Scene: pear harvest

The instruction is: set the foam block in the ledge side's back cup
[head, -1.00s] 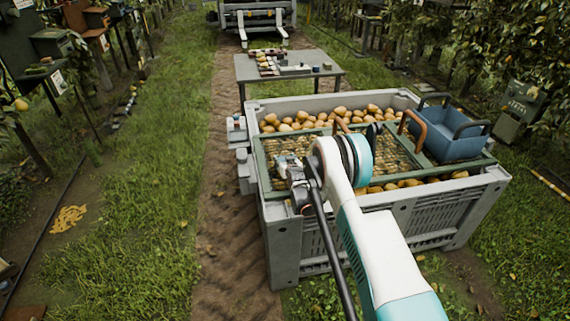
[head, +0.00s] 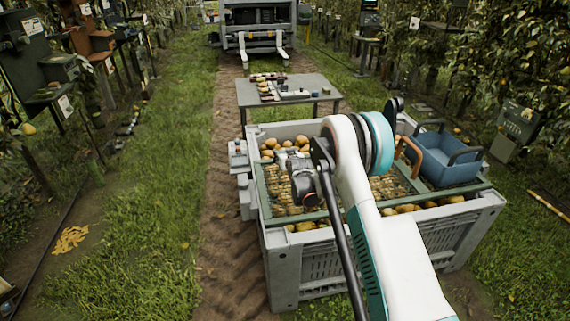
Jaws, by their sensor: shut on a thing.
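My gripper (head: 304,184) is over the left part of the green frame that lies across the pear bin. It points down and is small and dark here. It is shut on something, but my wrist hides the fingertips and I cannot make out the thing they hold. I cannot pick out the foam block anywhere in the head view. Grey box-like fittings (head: 238,155) stick out from the bin's left side, with small things on top. I cannot tell which of them, if any, is the back cup.
The grey bin (head: 284,262) holds pears under the green frame with its wire mesh (head: 391,187). A blue crate (head: 452,172) with dark handles stands on the frame's right. A grey table (head: 325,100) with small items stands behind the bin. Grass lies left of the dirt track.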

